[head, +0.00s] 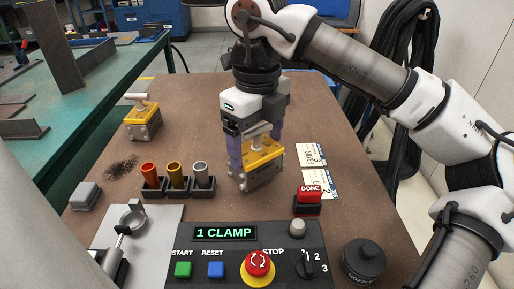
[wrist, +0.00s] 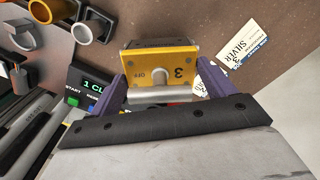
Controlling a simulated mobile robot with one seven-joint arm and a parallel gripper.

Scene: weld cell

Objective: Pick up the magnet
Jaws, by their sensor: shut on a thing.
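A magnet (head: 261,170) with a yellow top, grey metal body and silver T-handle is below my gripper (head: 256,137), near the middle of the brown table. My gripper's purple fingers are shut on its handle. In the wrist view the yellow top (wrist: 150,67) is marked "3" and "OFF", and the handle lies between the fingers. I cannot tell whether its base touches the table. A second, similar yellow-topped magnet (head: 142,122) stands at the back left of the table, apart from my gripper.
Three cups with coloured nozzles (head: 175,180) stand just left of the held magnet. A control panel (head: 245,248) reading "1 CLAMP" is in front. Printed cards (head: 312,155) and a red DONE button (head: 309,195) are to the right. The table behind is clear.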

